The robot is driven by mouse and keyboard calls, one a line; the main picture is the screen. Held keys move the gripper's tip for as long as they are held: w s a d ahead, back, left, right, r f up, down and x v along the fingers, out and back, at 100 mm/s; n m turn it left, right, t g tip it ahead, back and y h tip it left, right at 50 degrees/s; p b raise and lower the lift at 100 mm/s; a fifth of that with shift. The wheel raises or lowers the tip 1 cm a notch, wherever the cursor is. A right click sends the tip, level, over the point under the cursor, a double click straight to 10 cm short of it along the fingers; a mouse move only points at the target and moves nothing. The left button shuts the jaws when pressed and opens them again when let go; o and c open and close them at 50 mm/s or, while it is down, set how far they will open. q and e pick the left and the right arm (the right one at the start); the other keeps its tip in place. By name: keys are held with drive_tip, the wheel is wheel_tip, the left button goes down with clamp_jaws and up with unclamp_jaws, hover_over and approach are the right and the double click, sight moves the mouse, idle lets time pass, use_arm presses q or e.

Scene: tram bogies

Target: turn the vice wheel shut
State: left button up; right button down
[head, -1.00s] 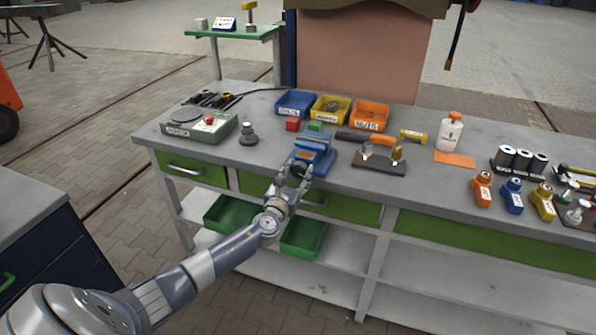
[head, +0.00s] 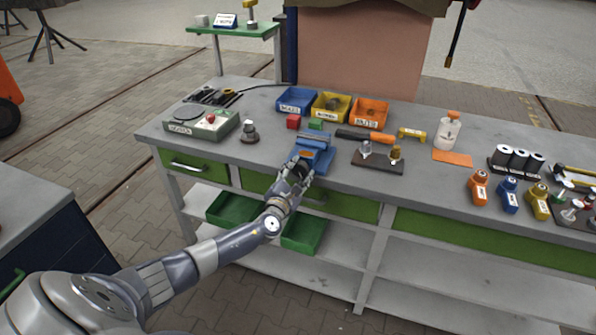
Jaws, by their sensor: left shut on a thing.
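The blue vice (head: 316,152) is fixed at the front edge of the grey workbench (head: 230,162), left of the bench's middle. My left gripper (head: 300,172) is at the vice's front side and shut on the vice wheel, a dark part mostly hidden behind the fingers. The wheel's angle cannot be made out. The gap between the vice jaws is too small in the view to judge. My right gripper is not in view.
A dark tray with small tools (head: 378,160) lies close on the right. Green drawers (head: 340,205) are below the bench top.

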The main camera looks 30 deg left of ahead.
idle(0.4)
use_arm(q)
drive_tip(key=o, duration=1.1)
drive_tip(key=shift+c, duration=0.2)
drive_tip(key=v, duration=1.2)
drive_tip(key=shift+f, duration=0.1)
